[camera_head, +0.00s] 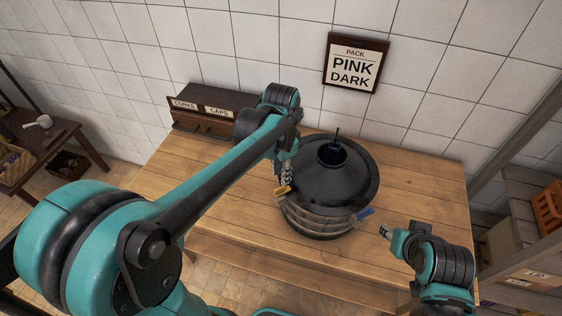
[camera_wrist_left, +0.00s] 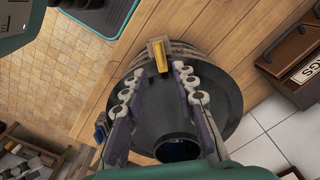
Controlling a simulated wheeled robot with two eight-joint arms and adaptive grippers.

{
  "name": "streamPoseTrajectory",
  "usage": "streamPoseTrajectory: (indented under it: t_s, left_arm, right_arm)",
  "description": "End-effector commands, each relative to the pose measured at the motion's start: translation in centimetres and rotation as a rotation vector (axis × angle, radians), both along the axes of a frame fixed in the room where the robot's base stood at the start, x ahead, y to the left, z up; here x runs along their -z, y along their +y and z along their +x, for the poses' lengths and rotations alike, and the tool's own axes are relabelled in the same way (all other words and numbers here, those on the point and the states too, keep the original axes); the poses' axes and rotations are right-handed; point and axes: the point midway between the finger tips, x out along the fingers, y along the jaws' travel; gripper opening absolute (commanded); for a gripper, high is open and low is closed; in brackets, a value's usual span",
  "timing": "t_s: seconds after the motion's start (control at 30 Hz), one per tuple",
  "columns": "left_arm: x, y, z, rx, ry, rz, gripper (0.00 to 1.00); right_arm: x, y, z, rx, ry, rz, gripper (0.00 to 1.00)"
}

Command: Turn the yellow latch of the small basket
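The basket (camera_head: 318,222) stands on the wooden table, a round slatted body under a wide black lid (camera_head: 345,185). Its yellow latch (camera_head: 283,190) is on the left side of the rim; the left wrist view shows it (camera_wrist_left: 161,56) just beyond my fingertips, in line with the gap. A blue latch (camera_head: 365,213) is on the front right side. My left gripper (camera_head: 286,178) points down close to the yellow latch; in the wrist view (camera_wrist_left: 160,72) its fingers are apart with nothing between them. My right gripper (camera_head: 384,232) is right of the basket, too small to read.
A dark neck (camera_head: 332,152) rises from the lid. A dark box labelled CORKS and CAPS (camera_head: 205,125) stands at the table's back left. A PACK PINK DARK sign (camera_head: 355,63) hangs on the wall. The table (camera_head: 430,180) is clear at right. Shelves (camera_head: 515,225) stand beyond.

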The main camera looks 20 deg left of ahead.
Motion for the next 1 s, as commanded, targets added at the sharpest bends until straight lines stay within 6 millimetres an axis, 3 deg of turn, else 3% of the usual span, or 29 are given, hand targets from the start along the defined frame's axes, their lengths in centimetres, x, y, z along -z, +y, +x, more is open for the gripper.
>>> streamPoseTrajectory:
  t_s: [0.1, 0.33, 0.87, 1.0]
  left_arm:
    - [-2.5, 0.0, 0.0, 0.000, 0.000, 0.000, 0.28]
    - [-5.1, 0.0, 0.0, 0.000, 0.000, 0.000, 0.28]
    - [-5.4, 0.0, 0.0, 0.000, 0.000, 0.000, 0.28]
    - [-4.4, 0.2, -0.6, -0.025, -0.020, -0.002, 0.28]
  right_arm:
    - [0.0, 0.0, 0.0, 0.000, 0.000, 0.000, 0.40]
    - [0.0, 0.0, 0.0, 0.000, 0.000, 0.000, 0.40]
    - [0.0, 0.0, 0.0, 0.000, 0.000, 0.000, 0.40]
    - [1.0, 0.0, 0.0, 0.000, 0.000, 0.000, 0.40]
